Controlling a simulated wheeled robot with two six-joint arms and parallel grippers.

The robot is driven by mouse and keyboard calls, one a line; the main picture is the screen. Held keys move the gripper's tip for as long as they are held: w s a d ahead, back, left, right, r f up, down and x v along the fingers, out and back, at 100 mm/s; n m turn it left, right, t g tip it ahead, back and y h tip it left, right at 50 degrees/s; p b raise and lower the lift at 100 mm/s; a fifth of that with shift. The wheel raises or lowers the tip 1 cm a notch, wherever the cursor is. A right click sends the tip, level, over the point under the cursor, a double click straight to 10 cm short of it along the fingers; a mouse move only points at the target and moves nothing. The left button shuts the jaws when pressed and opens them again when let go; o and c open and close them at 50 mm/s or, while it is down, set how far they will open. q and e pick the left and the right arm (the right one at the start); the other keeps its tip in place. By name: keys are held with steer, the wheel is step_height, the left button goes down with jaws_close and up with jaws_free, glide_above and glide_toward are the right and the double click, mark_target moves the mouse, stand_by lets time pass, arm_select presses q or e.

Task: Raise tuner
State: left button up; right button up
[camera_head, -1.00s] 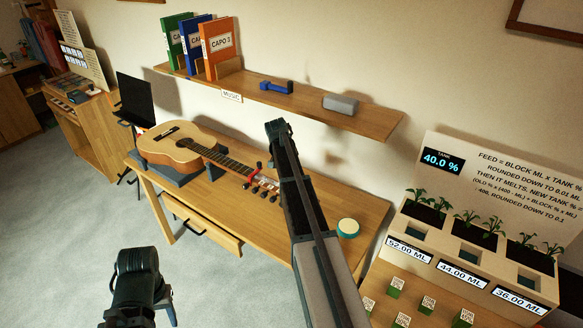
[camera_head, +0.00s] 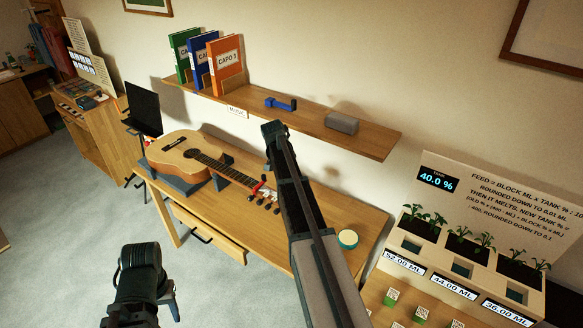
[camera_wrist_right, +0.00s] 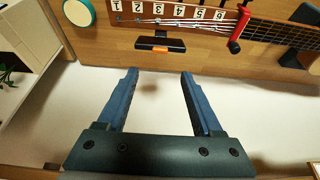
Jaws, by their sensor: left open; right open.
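A black device with an orange patch (camera_wrist_right: 160,46), which looks like the tuner, lies by the guitar's numbered headstock in the right wrist view; in the head view I cannot make it out behind my right arm. The guitar (camera_head: 185,155) rests on a grey stand on the desk, with a red clamp (camera_wrist_right: 240,24) on its neck. My right gripper (camera_wrist_right: 158,74) is open and empty, its fingers pointing toward the device, apart from it. My left gripper (camera_head: 168,296) is low at the left, away from the desk; little of its fingers shows.
The wooden shelf (camera_head: 365,143) above the desk holds binders (camera_head: 225,66), a blue item (camera_head: 280,103) and a grey box (camera_head: 342,122). A round teal-edged object (camera_head: 348,239) sits on the desk (camera_head: 325,215). Planters and green blocks stand at the right.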

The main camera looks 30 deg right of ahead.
arm_select(q)
step_height(320, 180, up, 4)
steer(key=p, duration=0.2)
steer(key=shift+p, duration=0.4)
arm_select(e)
steer(key=v, duration=0.4)
steer(key=shift+r, duration=0.15)
steer(key=s+a+f+n+y+b, duration=0.1)
steer(key=s+a+f+n+b, duration=0.25)
steer(key=a, duration=0.75)
steer(key=s+a+f+n+y+b, duration=0.15)
steer(key=s+a+n, duration=0.35)
steer(key=a, duration=0.6)
arm_select(q)
step_height(320, 180, down, 9)
steer(key=b, duration=0.3)
steer(key=shift+r, duration=0.2)
arm_select(e)
steer(key=s+a+f+n+g, duration=0.1)
steer(key=s+a+n, duration=0.3)
steer(key=s+a, duration=0.5)
steer(key=s+a+f+n, duration=0.4)
steer(key=s+a, duration=0.5)
steer(key=s, duration=0.2)
steer(key=shift+a+n+g, duration=0.15)
steer(key=shift+n+g, duration=0.2)
steer(key=shift+g, duration=0.05)
